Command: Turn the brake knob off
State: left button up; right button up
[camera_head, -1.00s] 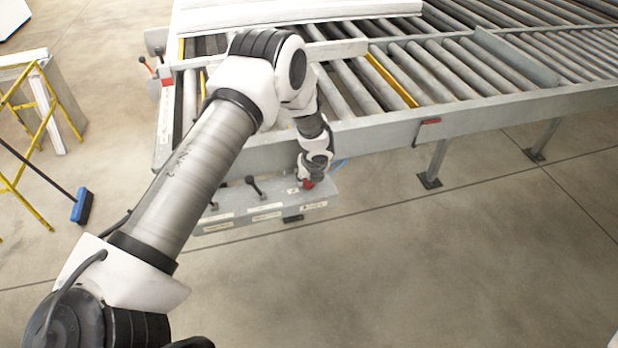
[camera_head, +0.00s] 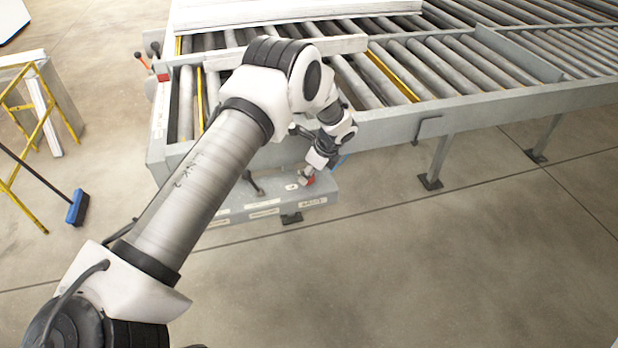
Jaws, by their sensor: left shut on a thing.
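The red brake knob (camera_head: 310,181) shows as a small red patch at the right end of the grey control panel (camera_head: 276,203), below the roller bench's front rail. My left gripper (camera_head: 308,177) is at the knob and shut on it. The gripper and wrist cover most of the knob, so its exact angle cannot be read. My left arm reaches in from the lower left, with its wrist tilted. My right gripper is not in view.
A black lever (camera_head: 253,183) stands on the panel left of the knob. The grey roller bench (camera_head: 480,104) fills the back. A blue broom (camera_head: 77,207) and yellow stand (camera_head: 40,130) are at the left. The floor (camera_head: 430,270) at the right is clear.

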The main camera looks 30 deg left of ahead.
pick_arm(q)
jog(key=n+g+b, duration=0.1)
jog(key=n, duration=0.1)
jog(key=n+b, duration=0.2)
jog(key=shift+f+n+g+h, duration=0.3)
jog(key=shift+f+g, duration=0.1)
jog(key=n+b, duration=0.1)
jog(key=n, duration=0.1)
jog(key=n+g+h+b, duration=0.1)
jog(key=n, duration=0.1)
jog(key=shift+r+n+g, duration=0.15)
jog(key=shift+n+g, duration=0.15)
jog(key=o, duration=1.1)
jog(key=shift+o, duration=0.2)
jog(key=shift+w+a+r, duration=0.1)
jog(key=shift+w+r, duration=0.15)
jog(key=shift+r, duration=0.35)
jog(key=v, duration=1.1)
